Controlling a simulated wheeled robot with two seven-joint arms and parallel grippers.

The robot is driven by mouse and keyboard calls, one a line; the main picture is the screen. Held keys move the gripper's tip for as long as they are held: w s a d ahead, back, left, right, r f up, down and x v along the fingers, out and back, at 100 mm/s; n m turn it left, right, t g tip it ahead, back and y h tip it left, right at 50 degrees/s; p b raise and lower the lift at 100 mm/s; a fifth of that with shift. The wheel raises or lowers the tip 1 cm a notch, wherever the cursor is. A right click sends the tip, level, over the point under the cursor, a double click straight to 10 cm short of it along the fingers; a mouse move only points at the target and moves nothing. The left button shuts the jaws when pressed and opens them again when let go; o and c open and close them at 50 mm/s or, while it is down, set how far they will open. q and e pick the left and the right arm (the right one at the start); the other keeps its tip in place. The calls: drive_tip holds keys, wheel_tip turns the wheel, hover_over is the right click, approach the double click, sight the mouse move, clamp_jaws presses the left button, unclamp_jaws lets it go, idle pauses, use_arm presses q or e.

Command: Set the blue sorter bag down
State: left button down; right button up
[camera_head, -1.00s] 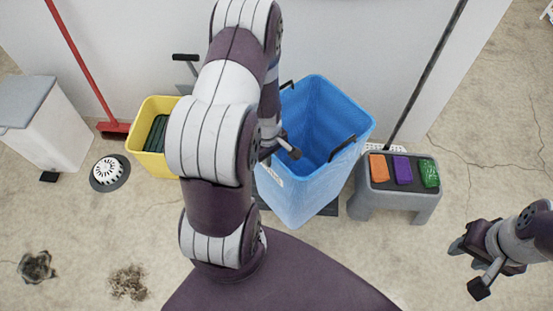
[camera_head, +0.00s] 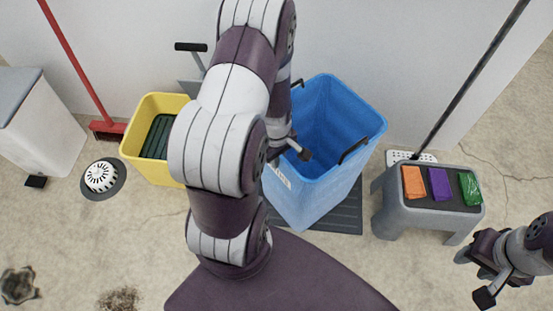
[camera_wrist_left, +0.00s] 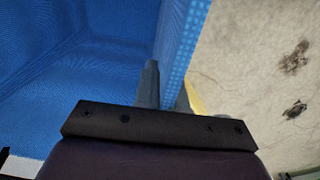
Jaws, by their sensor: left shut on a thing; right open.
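The blue sorter bag (camera_head: 325,125) is an open, upright, box-shaped bag with black handles, in the middle of the head view. My left gripper (camera_head: 300,150) is at its left rim, partly hidden by my own arm. In the left wrist view the fingers (camera_wrist_left: 163,90) are shut on the bag's blue wall (camera_wrist_left: 181,40). A dark grey ribbed mat (camera_head: 342,220) shows on the floor beneath and beside the bag. I cannot tell whether the bag's bottom touches it. My right gripper (camera_head: 476,277) is open and empty at the lower right.
A yellow mop bucket (camera_head: 134,145) stands left of the bag. A grey stool (camera_head: 398,205) with orange, purple and green cloths stands to the right. A red broom (camera_head: 105,130), a floor drain (camera_head: 101,177) and a grey-lidded bin (camera_head: 45,130) are further left. A wall runs behind.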

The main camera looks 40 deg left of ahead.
use_arm(q)
drive_tip(key=shift+r, duration=0.1)
drive_tip(key=c, duration=1.6)
unclamp_jaws()
drive_tip(key=o, duration=0.4)
wheel_tip(320, 180, up, 12)
drive_tip(key=p, duration=0.7)
drive_tip(key=shift+s, duration=0.1)
drive_tip(key=d+r+m, duration=0.3)
drive_tip(key=d+m, duration=0.1)
drive_tip(key=m, duration=0.1)
drive_tip(key=s+d+r+m, duration=0.1)
drive_tip(key=d+r+m, duration=0.2)
drive_tip(key=r+m, duration=0.1)
drive_tip(key=s+d+r+m+t, duration=0.1)
drive_tip(key=d+r+m, duration=0.3)
drive_tip(key=m, duration=0.2)
drive_tip(key=shift+d+m, duration=0.35)
drive_tip(key=shift+m, duration=0.05)
